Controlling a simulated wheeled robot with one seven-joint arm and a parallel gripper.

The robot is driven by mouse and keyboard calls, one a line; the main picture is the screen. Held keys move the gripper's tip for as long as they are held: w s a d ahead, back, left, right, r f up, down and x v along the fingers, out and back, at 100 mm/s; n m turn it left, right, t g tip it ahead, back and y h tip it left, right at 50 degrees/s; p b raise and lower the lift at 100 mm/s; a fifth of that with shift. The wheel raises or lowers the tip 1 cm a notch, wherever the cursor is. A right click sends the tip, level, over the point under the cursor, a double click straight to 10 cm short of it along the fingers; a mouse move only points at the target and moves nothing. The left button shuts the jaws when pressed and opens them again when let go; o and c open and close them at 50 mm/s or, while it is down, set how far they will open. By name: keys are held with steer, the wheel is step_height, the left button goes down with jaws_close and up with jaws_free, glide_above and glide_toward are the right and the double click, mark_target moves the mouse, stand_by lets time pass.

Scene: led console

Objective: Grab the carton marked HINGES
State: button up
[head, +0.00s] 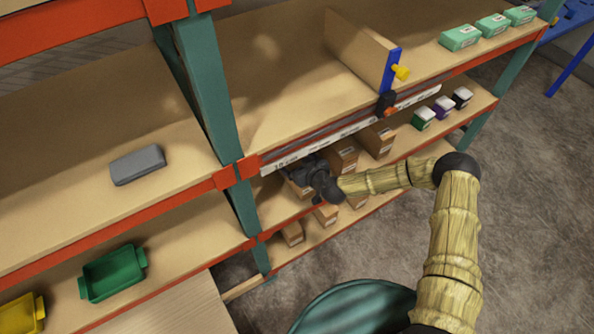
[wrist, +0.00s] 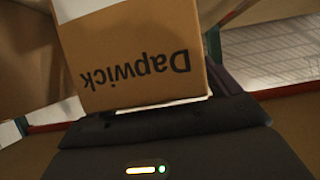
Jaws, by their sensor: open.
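Several brown cartons stand on the middle shelf in the head view, one (head: 344,157) just right of my gripper and another (head: 378,139) further right. My gripper (head: 310,174) is open at the shelf's left bay, in front of a carton (head: 299,188) that it partly hides. In the wrist view a brown carton (wrist: 130,62) printed "Dapwick", upside down, fills the space right before my gripper (wrist: 158,122). A dark finger shows at its right side; I cannot tell whether it touches. The word HINGES is not legible on any carton in either view.
More cartons (head: 292,233) sit on the lower shelf. An upper shelf edge with a label strip (head: 340,132) runs just above my gripper. A teal upright (head: 208,90) stands to the left. Small coloured boxes (head: 423,119) stand at the right.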

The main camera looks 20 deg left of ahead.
jaws_close()
steer(key=shift+w+r, duration=0.1)
stand_by(0.3)
step_height(320, 180, up, 10)
stand_by(0.7)
stand_by(0.5)
